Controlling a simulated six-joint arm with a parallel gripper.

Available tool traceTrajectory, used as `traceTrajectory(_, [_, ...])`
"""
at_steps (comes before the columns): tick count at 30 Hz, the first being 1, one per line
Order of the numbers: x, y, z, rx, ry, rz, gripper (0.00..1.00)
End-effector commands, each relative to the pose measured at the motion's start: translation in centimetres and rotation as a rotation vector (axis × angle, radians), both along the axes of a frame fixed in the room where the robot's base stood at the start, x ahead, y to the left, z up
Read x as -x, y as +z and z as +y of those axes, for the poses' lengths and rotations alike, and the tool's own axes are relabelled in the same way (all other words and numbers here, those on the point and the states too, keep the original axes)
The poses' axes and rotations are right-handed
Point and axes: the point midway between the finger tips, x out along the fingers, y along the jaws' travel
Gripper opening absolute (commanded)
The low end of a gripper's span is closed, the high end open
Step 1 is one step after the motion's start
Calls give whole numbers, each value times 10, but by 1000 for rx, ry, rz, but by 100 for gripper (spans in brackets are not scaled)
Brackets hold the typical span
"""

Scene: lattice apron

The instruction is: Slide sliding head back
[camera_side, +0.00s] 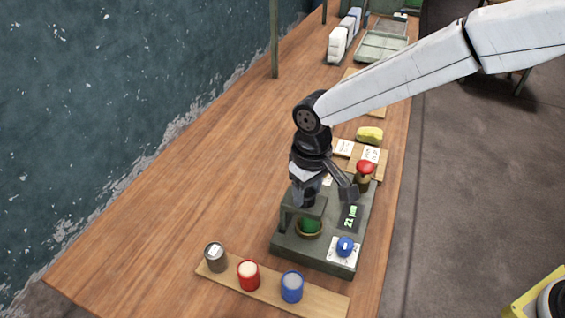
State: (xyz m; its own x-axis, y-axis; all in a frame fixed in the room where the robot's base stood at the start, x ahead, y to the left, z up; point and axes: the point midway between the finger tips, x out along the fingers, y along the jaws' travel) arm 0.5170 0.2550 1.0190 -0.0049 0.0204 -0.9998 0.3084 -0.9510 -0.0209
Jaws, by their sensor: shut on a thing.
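A grey-green machine base (310,256) sits on the wooden table, with a green round piece (309,225) in a ring on it. The sliding head (296,211), a grey-green bracket, stands over the green piece. My gripper (324,196) points down at the top of the sliding head and is shut on it. The fingers hide part of the head, so the exact grip is hard to see.
A board (232,281) with grey, red and blue cups lies in front. The table's left is clear.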

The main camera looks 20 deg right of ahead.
Motion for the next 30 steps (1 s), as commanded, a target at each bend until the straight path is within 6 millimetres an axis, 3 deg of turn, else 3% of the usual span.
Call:
traceTrajectory(5, [-10,0,-10,0,-4,0,0])
traceTrajectory(16, [-58,0,-57,0,-5,1,0])
traceTrajectory(28, [-66,1,-65,1,-2,-6,0])
traceTrajectory(29, [-66,1,-65,1,-2,-6,64])
traceTrajectory(30, [-66,1,-65,2,-3,-5,76])
